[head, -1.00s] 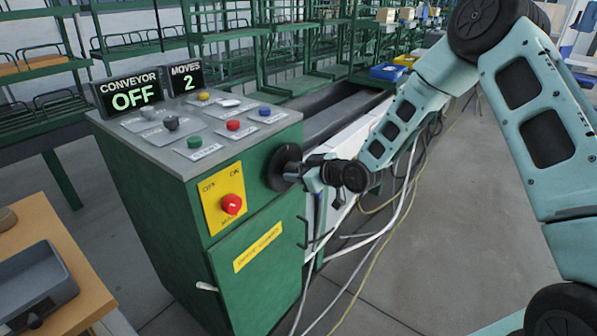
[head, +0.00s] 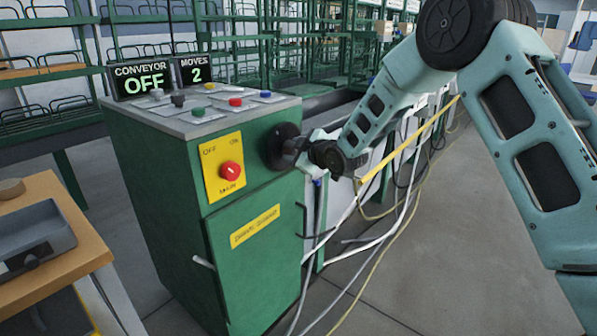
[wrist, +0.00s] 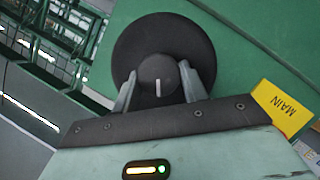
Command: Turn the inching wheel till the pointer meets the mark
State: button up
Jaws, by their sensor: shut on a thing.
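The inching wheel (head: 281,146) is a black disc on the front of the green cabinet, near its right edge. In the wrist view the wheel (wrist: 165,38) fills the upper middle, with a round dark knob (wrist: 150,70) at its centre. A short white pointer line (wrist: 158,88) shows on the knob, running up and down in that picture. My gripper (wrist: 158,74) is shut on the knob, one finger on each side; it also shows in the head view (head: 297,148). I cannot make out a mark beside the wheel.
The green cabinet (head: 240,275) carries a red MAIN switch (head: 230,171) on a yellow plate left of the wheel. Displays on top read CONVEYOR OFF (head: 142,79) and MOVES 2 (head: 195,73). Cables (head: 385,245) lie right of the cabinet. A wooden table (head: 92,255) stands at left.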

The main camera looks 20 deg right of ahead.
jog(key=n+t+b, duration=0.1)
jog(key=b, duration=0.2)
jog(key=f+n+b, duration=0.1)
jog(key=n+b, duration=0.1)
jog(key=b, duration=0.2)
jog(key=shift+s+a+f+t+h+b, duration=0.1)
jog(key=shift+a+f+t+h+b, duration=0.05)
jog(key=shift+t+h+b, duration=0.2)
jog(key=n+t+b, duration=0.1)
jog(key=n+b, duration=0.2)
jog(key=b, duration=0.2)
jog(key=shift+f+n+t, duration=0.1)
jog(key=shift+n+t, duration=0.2)
jog(key=shift+t, duration=0.05)
jog(key=shift+n+t+y+b, duration=0.45)
jog(key=shift+n+b, duration=1.1)
jog(key=shift+b, duration=0.45)
jog(key=shift+n+t+y+b, duration=0.3)
jog(key=shift+n+t+b, duration=0.15)
jog(key=shift+n+b, duration=1.3)
jog(key=shift+b, duration=0.3)
jog(key=shift+r, duration=0.2)
jog(key=o, duration=1.4)
jog(key=p+v, duration=0.3)
jog(key=v, duration=1.4)
jog(key=shift+s+f, duration=0.15)
